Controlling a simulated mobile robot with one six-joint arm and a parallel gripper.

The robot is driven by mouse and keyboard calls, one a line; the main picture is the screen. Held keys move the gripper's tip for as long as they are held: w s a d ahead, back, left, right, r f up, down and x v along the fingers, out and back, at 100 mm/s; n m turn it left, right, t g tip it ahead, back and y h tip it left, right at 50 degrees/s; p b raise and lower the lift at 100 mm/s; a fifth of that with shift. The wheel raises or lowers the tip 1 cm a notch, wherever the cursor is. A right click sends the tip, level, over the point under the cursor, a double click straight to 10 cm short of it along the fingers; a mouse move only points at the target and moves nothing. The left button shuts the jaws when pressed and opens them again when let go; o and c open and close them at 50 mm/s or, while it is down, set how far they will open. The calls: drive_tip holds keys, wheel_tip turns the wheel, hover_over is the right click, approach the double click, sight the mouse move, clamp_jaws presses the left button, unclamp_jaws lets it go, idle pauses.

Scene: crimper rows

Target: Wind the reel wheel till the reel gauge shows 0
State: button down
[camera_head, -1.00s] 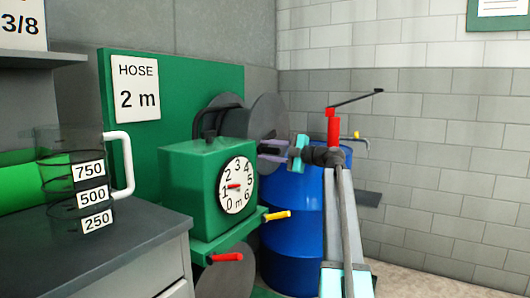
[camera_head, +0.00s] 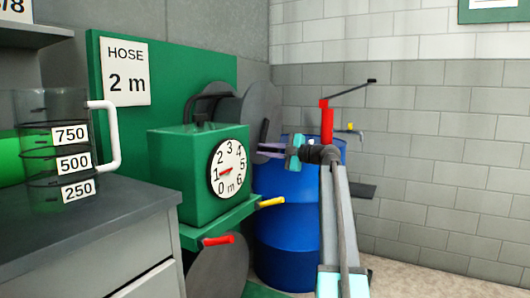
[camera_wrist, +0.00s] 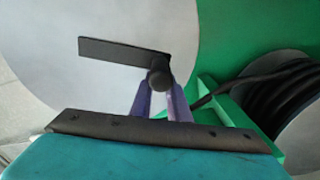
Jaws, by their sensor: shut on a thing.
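The reel wheel is a grey disc (camera_head: 254,104) behind and right of the green gauge box, and it fills much of the wrist view (camera_wrist: 75,55). A black crank arm (camera_wrist: 115,50) with a round knob (camera_wrist: 159,76) stands out from it. My gripper (camera_head: 266,149) is at the wheel's face. In the wrist view its purple fingers (camera_wrist: 161,92) are shut on the knob. The reel gauge (camera_head: 228,169) is a white dial marked 0 to 6 m, its red needle at about 1. Black hose (camera_wrist: 285,100) lies coiled on the reel.
A "HOSE 2 m" sign (camera_head: 126,72) hangs on the green board. A blue barrel (camera_head: 285,235) with a red pump (camera_head: 326,120) stands close behind my arm. Yellow (camera_head: 271,202) and red (camera_head: 218,240) levers stick out below the gauge. A jug (camera_head: 50,150) stands on the counter at left.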

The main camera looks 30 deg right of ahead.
drive_tip(key=shift+w+d+r, duration=0.15)
drive_tip(key=shift+d+r, duration=0.15)
drive_tip(key=shift+r, duration=0.4)
drive_tip(key=c, duration=1.6)
unclamp_jaws()
drive_tip(key=shift+o, duration=0.2)
drive_tip(key=shift+a+f, duration=0.1)
drive_tip(key=shift+f, duration=0.05)
drive_tip(key=shift+f, duration=0.1)
drive_tip(key=p+v, duration=0.4)
drive_tip(key=v, duration=1)
drive_tip(key=shift+a, duration=0.15)
